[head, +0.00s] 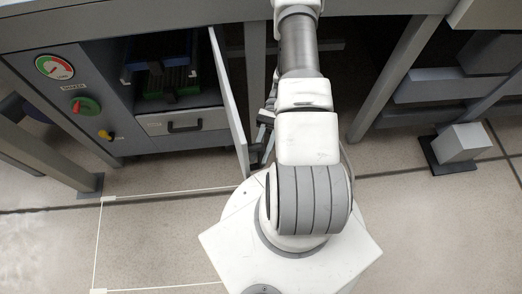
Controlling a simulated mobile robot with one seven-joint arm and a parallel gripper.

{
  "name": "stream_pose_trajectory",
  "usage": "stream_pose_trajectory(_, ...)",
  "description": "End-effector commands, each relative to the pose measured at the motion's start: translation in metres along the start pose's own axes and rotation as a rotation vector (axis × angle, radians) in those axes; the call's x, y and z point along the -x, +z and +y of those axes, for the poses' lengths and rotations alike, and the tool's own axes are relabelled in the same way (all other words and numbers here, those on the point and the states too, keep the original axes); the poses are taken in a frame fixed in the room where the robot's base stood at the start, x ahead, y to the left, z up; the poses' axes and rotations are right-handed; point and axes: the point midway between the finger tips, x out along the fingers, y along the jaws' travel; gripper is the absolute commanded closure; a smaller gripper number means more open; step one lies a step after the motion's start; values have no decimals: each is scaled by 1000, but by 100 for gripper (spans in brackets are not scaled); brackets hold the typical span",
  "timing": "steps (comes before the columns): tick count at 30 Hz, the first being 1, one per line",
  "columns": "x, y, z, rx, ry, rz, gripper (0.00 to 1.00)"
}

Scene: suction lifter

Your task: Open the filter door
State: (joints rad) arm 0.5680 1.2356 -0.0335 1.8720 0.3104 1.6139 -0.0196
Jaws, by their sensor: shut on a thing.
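The filter door (230,100) is a grey panel standing swung out from the cabinet (105,85), seen nearly edge-on. The opening beside it shows a blue filter (172,48) and a green-edged filter (170,84) in the upper bay. My gripper (262,132) is at the right face of the door, near its outer edge. It is shut on the filter door there, at what looks like a dark handle. My arm hides part of the gripper, and the exact contact of the fingers is too small to tell.
Below the filters is a light drawer (182,122) with a dark handle. The cabinet front has a gauge (54,67), a green knob (85,106) and a yellow switch (105,135). White lines mark clear floor (150,240) at front left.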

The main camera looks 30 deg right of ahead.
Motion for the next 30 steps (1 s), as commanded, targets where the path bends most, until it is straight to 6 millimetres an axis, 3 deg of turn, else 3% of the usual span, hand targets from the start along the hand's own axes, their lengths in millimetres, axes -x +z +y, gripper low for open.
stream_pose_trajectory(4, 0, -3, 0, 0, -1, 8, 100)
stream_pose_trajectory(5, 0, -3, 0, 0, -1, 8, 76)
stream_pose_trajectory(7, 0, -2, 0, 0, -1, 7, 66)
stream_pose_trajectory(19, 10, -1, 0, 1, -1, 5, 66)
stream_pose_trajectory(30, 72, -1, 0, 0, -1, 6, 66)
